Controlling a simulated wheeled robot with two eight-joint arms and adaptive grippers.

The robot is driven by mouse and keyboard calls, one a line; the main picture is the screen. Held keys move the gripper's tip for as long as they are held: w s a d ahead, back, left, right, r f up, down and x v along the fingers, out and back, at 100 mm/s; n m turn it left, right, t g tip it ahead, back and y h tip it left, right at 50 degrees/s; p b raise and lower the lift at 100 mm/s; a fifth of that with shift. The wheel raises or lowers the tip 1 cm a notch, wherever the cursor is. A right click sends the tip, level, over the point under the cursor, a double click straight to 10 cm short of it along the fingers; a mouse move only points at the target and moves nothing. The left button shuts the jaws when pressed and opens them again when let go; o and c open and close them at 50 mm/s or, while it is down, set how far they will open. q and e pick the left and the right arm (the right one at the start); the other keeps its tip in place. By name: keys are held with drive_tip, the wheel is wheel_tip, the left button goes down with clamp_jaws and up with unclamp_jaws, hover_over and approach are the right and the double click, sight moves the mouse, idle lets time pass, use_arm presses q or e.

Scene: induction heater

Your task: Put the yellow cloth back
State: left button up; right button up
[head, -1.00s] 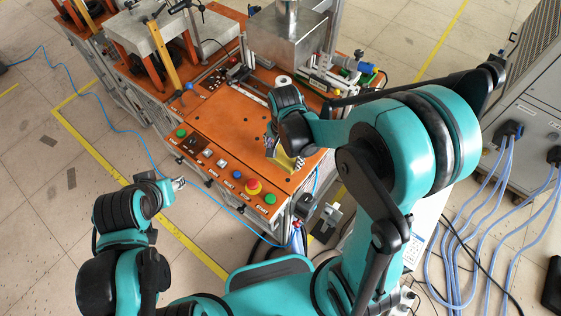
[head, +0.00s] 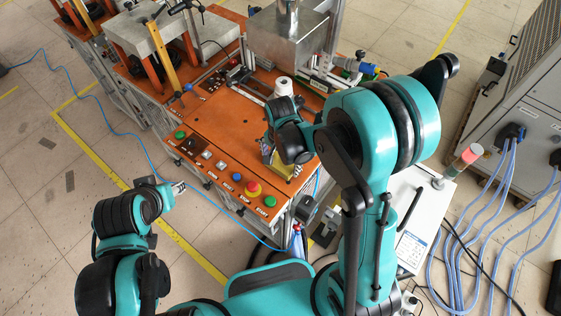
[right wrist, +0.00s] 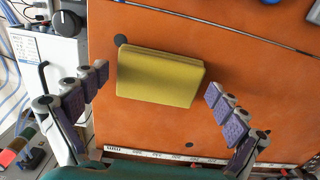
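The yellow cloth (right wrist: 160,78) is a folded block lying on the orange worktop in the right wrist view. In the head view only part of the yellow cloth (head: 286,170) shows beside my right gripper (head: 279,160), near the worktop's right front edge. In the right wrist view my right gripper (right wrist: 157,80) is open. Its fingers stand on either side of the cloth, with a visible gap at each side. My left gripper (head: 179,187) is off the worktop to the left, over the floor; its finger opening is too small to judge.
The orange worktop (head: 215,125) has a front row of buttons, including a red emergency stop (head: 253,188). A white roll (head: 284,88) stands behind my right gripper. A metal box (head: 287,45) stands at the back. A grey cabinet (head: 525,110) with blue cables is on the right.

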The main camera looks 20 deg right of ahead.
sight(281, 164)
drive_tip(key=shift+r, duration=0.15)
drive_tip(key=shift+r+p, duration=0.3)
drive_tip(key=shift+r, duration=0.05)
wheel_tip(281, 164, up, 11)
drive_tip(key=p, duration=0.3)
drive_tip(key=s+d+r+n+t, duration=0.5)
drive_tip(key=s+r+n+t, duration=0.2)
drive_tip(key=s+n, duration=0.3)
drive_tip(key=shift+r, duration=0.9)
